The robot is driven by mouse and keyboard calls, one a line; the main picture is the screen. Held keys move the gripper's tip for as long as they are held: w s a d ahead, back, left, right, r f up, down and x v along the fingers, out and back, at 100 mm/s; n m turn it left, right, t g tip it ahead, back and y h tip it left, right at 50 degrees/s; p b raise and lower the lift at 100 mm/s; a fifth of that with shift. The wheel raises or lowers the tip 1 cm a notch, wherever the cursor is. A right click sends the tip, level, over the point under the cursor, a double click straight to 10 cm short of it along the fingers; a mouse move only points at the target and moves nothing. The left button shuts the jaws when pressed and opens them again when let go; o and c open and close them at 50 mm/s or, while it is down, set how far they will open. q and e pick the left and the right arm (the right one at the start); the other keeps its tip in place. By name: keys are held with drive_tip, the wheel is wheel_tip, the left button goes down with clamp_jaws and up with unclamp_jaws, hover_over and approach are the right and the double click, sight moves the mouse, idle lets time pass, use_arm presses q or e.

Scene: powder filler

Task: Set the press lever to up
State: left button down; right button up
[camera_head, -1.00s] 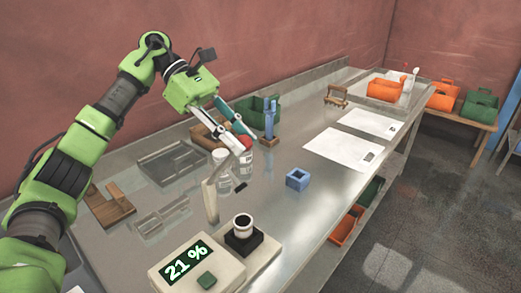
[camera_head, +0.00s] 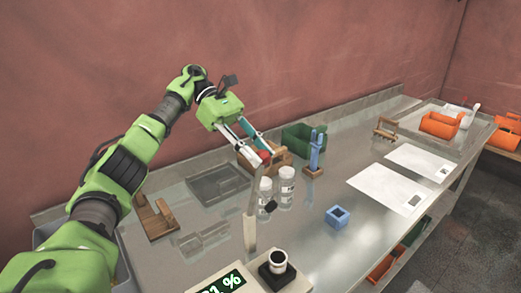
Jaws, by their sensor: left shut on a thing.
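The press lever (camera_head: 251,215) is a pale beige bar beside the powder filler (camera_head: 226,282), at the bottom of the head view. Its lower part is upright and its upper part rises steeply, leaning slightly right. My left gripper (camera_head: 265,157) is at the lever's top end, fingers pointing down and to the right, shut on it. The exact contact is small and partly hidden by the fingers. The filler has a green percent display, cut off by the frame edge, and a dark block holding a white-rimmed cup (camera_head: 278,258). My right gripper is not in view.
Two clear bottles (camera_head: 286,190) stand close behind the lever. A blue hollow block (camera_head: 338,216) is to the right. A blue tool stand (camera_head: 315,155), green bin (camera_head: 301,137) and grey tray (camera_head: 218,184) lie farther back. White sheets (camera_head: 404,187) lie right; bare metal table lies between.

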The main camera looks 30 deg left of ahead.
use_arm(q)
drive_tip(key=shift+a+f, duration=0.15)
drive_tip(key=shift+f, duration=0.1)
drive_tip(key=c, duration=1.7)
unclamp_jaws()
drive_tip(key=shift+w+a, duration=0.1)
drive_tip(key=shift+a, duration=0.15)
drive_tip(key=shift+d+r, duration=0.2)
drive_tip(key=shift+r, duration=0.35)
drive_tip(key=shift+a+r, duration=0.15)
drive_tip(key=shift+r, duration=2.05)
drive_tip(key=shift+a+r, duration=0.1)
drive_tip(key=shift+r, duration=2.05)
